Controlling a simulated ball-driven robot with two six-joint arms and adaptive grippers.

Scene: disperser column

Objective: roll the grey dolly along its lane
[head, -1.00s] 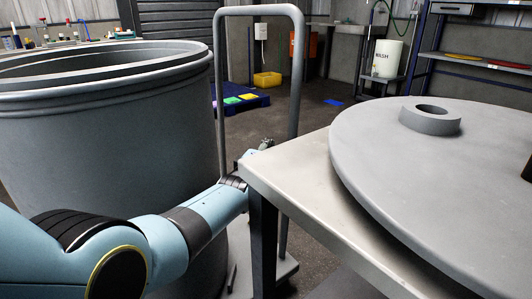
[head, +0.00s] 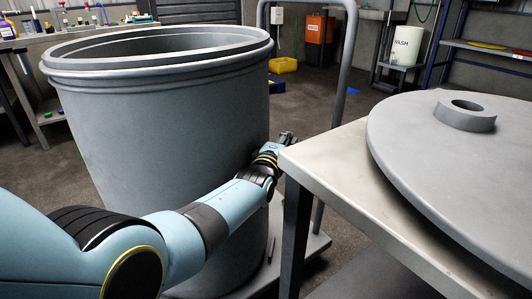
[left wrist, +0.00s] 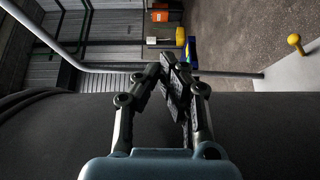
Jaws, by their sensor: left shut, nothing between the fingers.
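The grey dolly (head: 312,246) shows as a low flat deck on the floor, with a tall grey tube handle (head: 350,62) rising from it. A large open grey drum (head: 170,130) stands on the deck and hides much of it. My left gripper (head: 287,137) is between the drum's right side and the table corner, on the near side of the handle. In the left wrist view the gripper's fingers (left wrist: 172,68) meet, empty, with the pale handle bar (left wrist: 110,67) beyond them and the dark drum wall (left wrist: 55,130) below. Contact with the handle cannot be told. My right gripper is not in view.
A metal table (head: 335,165) bearing a grey round lid (head: 440,145) stands close on the right, its corner near my left gripper. A workbench (head: 60,45) is behind left. A yellow bin (head: 284,65) and an orange box (head: 320,27) are at the back. Floor behind is mostly clear.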

